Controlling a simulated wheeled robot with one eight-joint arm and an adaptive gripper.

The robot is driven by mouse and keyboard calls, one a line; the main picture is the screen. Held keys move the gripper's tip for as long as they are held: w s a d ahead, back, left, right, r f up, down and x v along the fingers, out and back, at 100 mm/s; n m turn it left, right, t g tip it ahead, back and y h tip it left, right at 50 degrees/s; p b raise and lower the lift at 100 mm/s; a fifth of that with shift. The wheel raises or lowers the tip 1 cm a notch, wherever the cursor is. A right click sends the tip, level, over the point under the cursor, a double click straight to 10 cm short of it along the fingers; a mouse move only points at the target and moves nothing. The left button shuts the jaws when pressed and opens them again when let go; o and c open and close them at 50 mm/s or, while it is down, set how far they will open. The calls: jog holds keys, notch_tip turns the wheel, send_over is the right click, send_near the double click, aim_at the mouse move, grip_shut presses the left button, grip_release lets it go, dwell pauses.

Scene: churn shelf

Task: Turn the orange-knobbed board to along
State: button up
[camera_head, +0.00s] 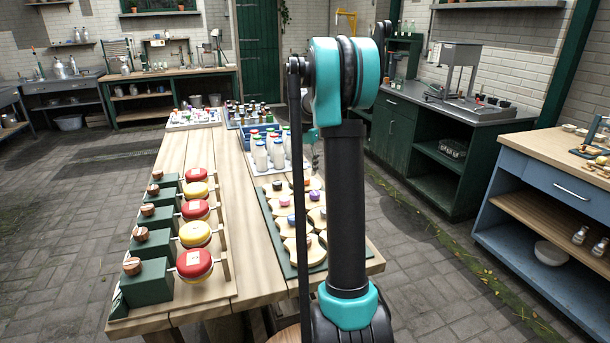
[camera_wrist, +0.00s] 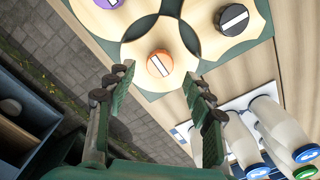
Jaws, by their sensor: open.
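The orange knob (camera_wrist: 160,64) shows in the wrist view on a pale wooden board (camera_wrist: 163,32) with curved sides. A white bar across the knob slants from upper left to lower right. My gripper (camera_wrist: 158,82) is open, with one finger to the left and one to the right. The orange knob lies just beyond the fingertips, roughly between them, and I see no contact.
A black-knobbed board (camera_wrist: 234,20) and a purple-knobbed board lie close beside the orange one. White-bodied bottles (camera_wrist: 272,118) stand near the right finger in the wrist view. In the head view, red and yellow discs (camera_head: 195,262) on green blocks line the table's left side.

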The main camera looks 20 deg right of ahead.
aim_at(305, 178)
notch_tip(305, 178, up, 8)
jog(key=shift+r, duration=0.15)
jog(key=shift+s, duration=0.1)
dwell(0.5)
